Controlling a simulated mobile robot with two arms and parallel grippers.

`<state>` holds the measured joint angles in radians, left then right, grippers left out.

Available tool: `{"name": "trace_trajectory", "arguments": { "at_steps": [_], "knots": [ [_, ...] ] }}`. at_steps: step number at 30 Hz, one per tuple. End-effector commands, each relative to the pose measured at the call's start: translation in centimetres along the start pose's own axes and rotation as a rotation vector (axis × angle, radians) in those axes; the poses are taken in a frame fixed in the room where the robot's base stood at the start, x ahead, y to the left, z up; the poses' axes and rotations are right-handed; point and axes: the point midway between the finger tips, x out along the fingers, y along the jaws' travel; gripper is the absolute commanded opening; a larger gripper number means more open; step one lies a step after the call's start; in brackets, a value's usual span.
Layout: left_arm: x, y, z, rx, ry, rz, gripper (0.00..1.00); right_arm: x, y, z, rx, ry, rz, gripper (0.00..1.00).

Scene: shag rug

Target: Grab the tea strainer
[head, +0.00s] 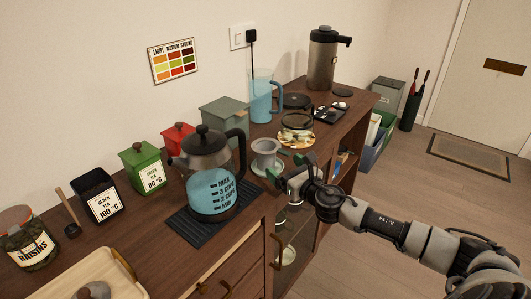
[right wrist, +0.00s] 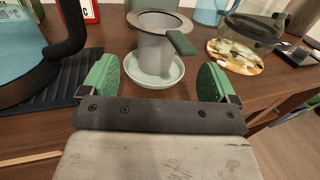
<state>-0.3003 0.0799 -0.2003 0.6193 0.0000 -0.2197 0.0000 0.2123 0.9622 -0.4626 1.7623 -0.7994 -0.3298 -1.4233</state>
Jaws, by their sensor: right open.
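The tea strainer (head: 265,148) is a grey cup with a wide rim and a green handle tab. It stands upright in a pale green dish (head: 259,170) on the wooden sideboard, right of the glass kettle. In the right wrist view the strainer (right wrist: 155,48) and its dish (right wrist: 133,73) are just ahead, between the fingers' directions; its handle points right and toward me. My right gripper (head: 291,172) is open and empty, with green finger pads. It is at the sideboard's front edge, short of the dish and apart from the strainer. My left gripper is not in view.
A glass kettle (head: 209,190) of blue liquid stands on a dark slatted mat (head: 187,226) left of the strainer. A glass teapot (head: 296,128) on a patterned round coaster stands behind right. A blue pitcher (head: 261,100) and tea tins are farther back.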

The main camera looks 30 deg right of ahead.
Motion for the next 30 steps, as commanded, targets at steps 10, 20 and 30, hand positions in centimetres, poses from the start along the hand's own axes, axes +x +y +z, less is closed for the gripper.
{"name": "trace_trajectory", "arguments": {
  "at_steps": [10,20,30],
  "knots": [
    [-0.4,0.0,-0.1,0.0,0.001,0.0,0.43,2.9,0.1,-0.1,0.003,-0.001,-0.002,0.9],
    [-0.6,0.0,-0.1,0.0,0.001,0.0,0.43,7.0,0.2,-0.6,0.004,0.0,-0.002,0.9],
    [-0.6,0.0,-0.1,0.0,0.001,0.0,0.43,7.3,0.2,-0.6,0.002,0.001,0.0,0.8]
  ]
}}
